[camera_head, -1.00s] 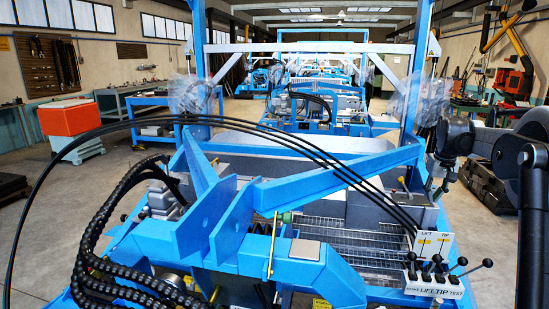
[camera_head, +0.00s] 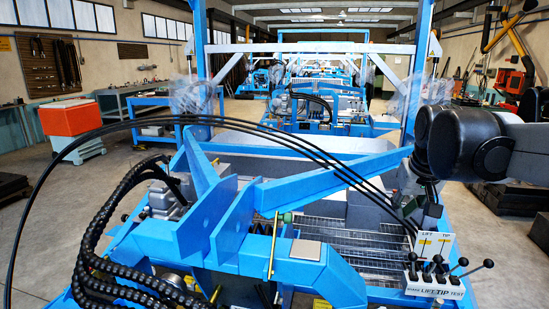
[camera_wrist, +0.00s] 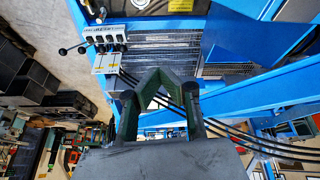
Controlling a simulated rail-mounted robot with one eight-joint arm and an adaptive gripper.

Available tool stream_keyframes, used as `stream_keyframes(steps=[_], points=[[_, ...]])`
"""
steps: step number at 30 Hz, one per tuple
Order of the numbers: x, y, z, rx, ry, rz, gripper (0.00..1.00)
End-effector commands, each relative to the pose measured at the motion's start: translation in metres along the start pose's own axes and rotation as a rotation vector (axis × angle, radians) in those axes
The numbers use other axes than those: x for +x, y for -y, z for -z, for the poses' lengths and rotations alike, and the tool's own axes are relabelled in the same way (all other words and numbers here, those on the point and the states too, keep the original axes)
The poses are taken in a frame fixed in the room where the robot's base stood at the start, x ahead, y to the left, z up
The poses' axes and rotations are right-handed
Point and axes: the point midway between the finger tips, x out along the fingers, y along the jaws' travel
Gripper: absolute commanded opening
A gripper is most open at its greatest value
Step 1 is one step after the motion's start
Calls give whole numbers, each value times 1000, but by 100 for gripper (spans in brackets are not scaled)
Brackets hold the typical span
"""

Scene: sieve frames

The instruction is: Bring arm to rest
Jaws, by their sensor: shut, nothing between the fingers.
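My arm's dark wrist and forearm (camera_head: 470,143) come in from the right edge in the head view. My gripper (camera_head: 430,213) points down behind the white lift/tip panel (camera_head: 434,246), small and partly hard to make out. In the wrist view my gripper (camera_wrist: 155,76) is shut, its dark fingers meeting with nothing between them. The white lever block (camera_wrist: 100,37) with its black-knobbed levers shows at the upper left, apart from the fingers in the picture. It also shows in the head view (camera_head: 432,285).
The blue machine frame (camera_head: 320,278) fills the foreground, with an angled blue beam (camera_head: 330,170) left of my arm. Black hoses (camera_head: 265,125) arch across it. A metal grating (camera_head: 365,245) lies below. Open floor (camera_head: 500,250) shows at the right.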

Motion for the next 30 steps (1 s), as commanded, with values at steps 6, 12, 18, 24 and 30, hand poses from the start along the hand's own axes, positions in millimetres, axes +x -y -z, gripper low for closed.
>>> stream_keyframes(steps=[6,12,18,24,30], points=[[-14,31,-64,-15,-56,17,0],[-17,54,-122,-27,-106,36,0],[-10,72,-179,-36,-156,56,0],[-1,81,-216,-42,-188,72,0],[3,84,-226,-43,-198,77,0]])
